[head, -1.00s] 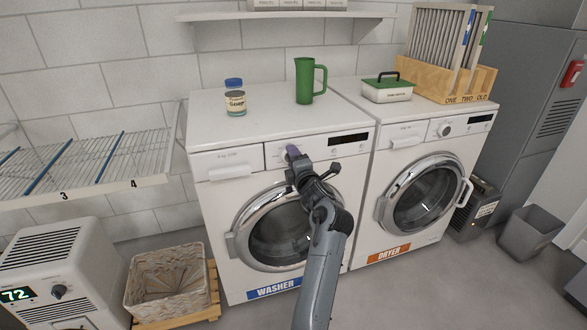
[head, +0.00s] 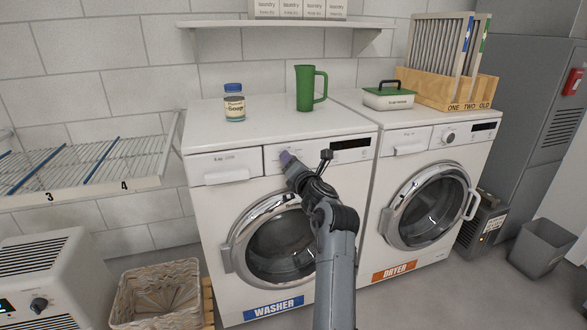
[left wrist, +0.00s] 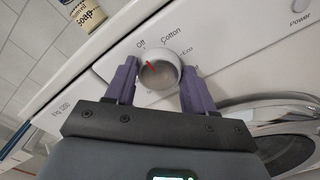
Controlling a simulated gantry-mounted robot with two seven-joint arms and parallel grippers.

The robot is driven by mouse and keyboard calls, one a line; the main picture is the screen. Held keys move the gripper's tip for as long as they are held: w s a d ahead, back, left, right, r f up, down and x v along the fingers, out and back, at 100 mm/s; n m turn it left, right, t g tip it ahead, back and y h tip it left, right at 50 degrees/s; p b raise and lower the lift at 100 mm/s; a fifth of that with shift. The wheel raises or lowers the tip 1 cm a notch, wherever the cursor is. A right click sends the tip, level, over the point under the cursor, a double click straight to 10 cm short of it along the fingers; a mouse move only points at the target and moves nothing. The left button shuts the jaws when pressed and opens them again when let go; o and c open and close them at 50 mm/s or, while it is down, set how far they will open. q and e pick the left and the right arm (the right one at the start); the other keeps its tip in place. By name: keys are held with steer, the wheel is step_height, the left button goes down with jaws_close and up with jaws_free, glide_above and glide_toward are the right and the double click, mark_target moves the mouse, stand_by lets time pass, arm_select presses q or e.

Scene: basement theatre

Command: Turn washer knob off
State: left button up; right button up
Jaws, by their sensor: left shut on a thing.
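The white washer (head: 255,230) stands at centre, with its control knob near the top middle of its front panel. In the left wrist view, the round silver knob (left wrist: 163,79) has a red pointer mark directed up and to the left, toward the side where "Off" is printed; exact alignment is hard to tell. "Cotton" is printed to the right of "Off". My left gripper (left wrist: 158,80) has its purple fingers on both sides of the knob and is shut on it. In the head view, my left gripper (head: 287,158) hides the knob. My right gripper is not in view.
The dryer (head: 420,210) stands right beside the washer. A soap jar (head: 235,104) and green pitcher (head: 306,90) stand on the washer top. A green-lidded box (head: 388,97) sits on the dryer. A wicker basket (head: 155,295) is on the floor at left.

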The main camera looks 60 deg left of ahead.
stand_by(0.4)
arm_select(q)
steer(key=o, duration=1)
steer(key=shift+d, duration=0.1)
steer(key=shift+b+v, duration=1.4)
steer(key=shift+v, duration=3.95)
